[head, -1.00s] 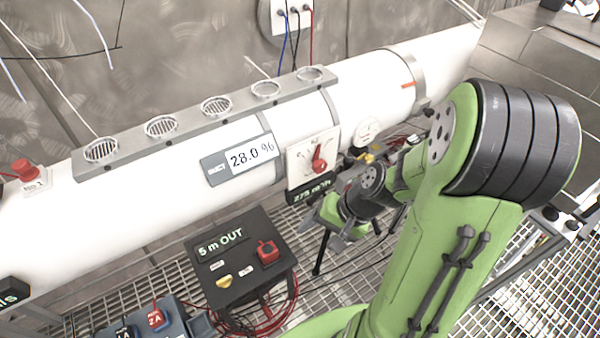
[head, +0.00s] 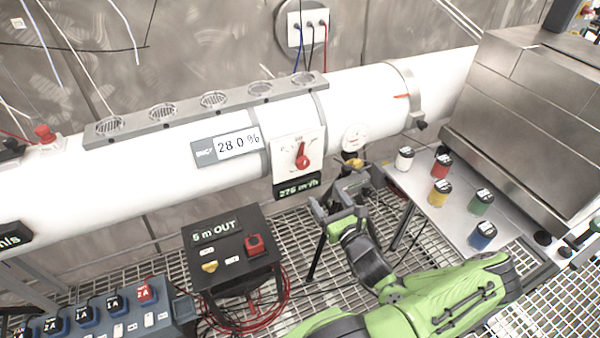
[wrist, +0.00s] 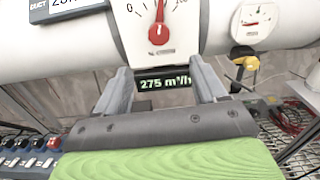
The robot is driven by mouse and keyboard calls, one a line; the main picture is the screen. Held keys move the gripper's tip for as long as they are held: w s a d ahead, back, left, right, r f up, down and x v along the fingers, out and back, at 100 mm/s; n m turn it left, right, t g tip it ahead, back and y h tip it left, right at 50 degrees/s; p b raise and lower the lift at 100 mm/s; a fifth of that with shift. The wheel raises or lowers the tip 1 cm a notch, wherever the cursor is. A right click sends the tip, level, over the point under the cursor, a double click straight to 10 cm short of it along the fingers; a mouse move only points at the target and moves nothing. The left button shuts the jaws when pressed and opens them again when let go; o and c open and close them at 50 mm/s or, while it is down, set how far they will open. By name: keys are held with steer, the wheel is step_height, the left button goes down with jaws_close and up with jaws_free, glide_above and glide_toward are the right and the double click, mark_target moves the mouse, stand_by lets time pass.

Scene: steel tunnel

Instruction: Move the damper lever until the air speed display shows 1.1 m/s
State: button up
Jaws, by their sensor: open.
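A red lever (head: 302,161) sits on a white scale plate (head: 285,150) on the white duct, its pointer near upright. The red lever also shows at the top of the wrist view (wrist: 158,34). My gripper (head: 338,196) is open and empty, below and to the right of the plate. In the wrist view its two fingers (wrist: 160,85) stand apart, below the lever and either side of a flow display (wrist: 165,82) reading about 275 m³/h. A display (head: 10,239) ending in "/s" is cut off at the left edge, so its number is hidden.
A yellow handle (head: 353,163) hangs under a round gauge (head: 355,138), close to my gripper. A black box (head: 235,255) marked "5 m OUT" stands at lower left. Several coloured pots stand on a shelf (head: 405,185) at right.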

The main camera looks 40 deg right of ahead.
mark_target(304, 166)
steer(key=b+x, duration=0.1)
steer(key=x, duration=1.2)
steer(key=shift+w+f, duration=0.1)
steer(key=shift+w, duration=0.35)
steer(key=shift+c, duration=0.3)
steer(key=c, duration=1)
steer(key=n+b, duration=0.1)
steer(key=n, duration=0.2)
steer(key=shift+n, duration=0.3)
steer(key=o, duration=1.1)
steer(key=shift+c, duration=0.2)
